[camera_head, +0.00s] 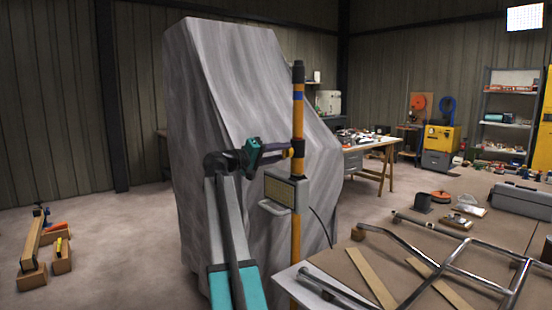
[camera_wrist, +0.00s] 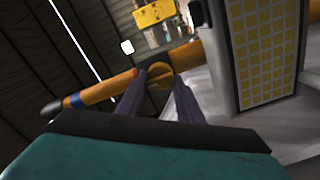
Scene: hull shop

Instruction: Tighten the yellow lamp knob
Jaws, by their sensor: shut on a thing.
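The yellow knob (camera_wrist: 159,76) shows in the wrist view between the two dark fingers of my gripper (camera_wrist: 160,84), beside the orange-yellow pole (camera_wrist: 105,91). The fingers are shut on the knob from both sides. In the head view my gripper (camera_head: 288,151) reaches from the left to a dark collar (camera_head: 298,147) on the upright pole (camera_head: 298,115); the knob is too small and covered to make out there. The lamp (camera_head: 281,190), a box with a yellow grid face, is on the pole just below the collar. Its face (camera_wrist: 264,50) fills the right of the wrist view.
A large grey draped sheet (camera_head: 215,90) stands close behind the pole and my arm. A table (camera_head: 380,262) with bent metal tubing (camera_head: 455,243) and wooden strips is at the right front. A thin dark cable hangs near the lamp.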

